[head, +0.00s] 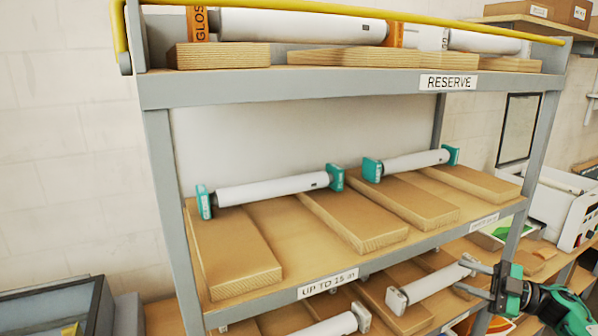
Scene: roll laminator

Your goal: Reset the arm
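My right arm comes in at the lower right, and its green and grey gripper (466,277) is in front of the rack's lower shelf. The fingers point left, close to the right end of a white roll (430,281) on the lower shelf. I cannot tell whether they touch it. My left gripper is not in view.
A grey rack (160,160) fills the middle. Its middle shelf holds two white rolls (272,189) (415,162) with green end pieces, on wooden blocks. The "RESERVE" shelf (340,86) above holds more rolls. A white machine (560,205) stands at right.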

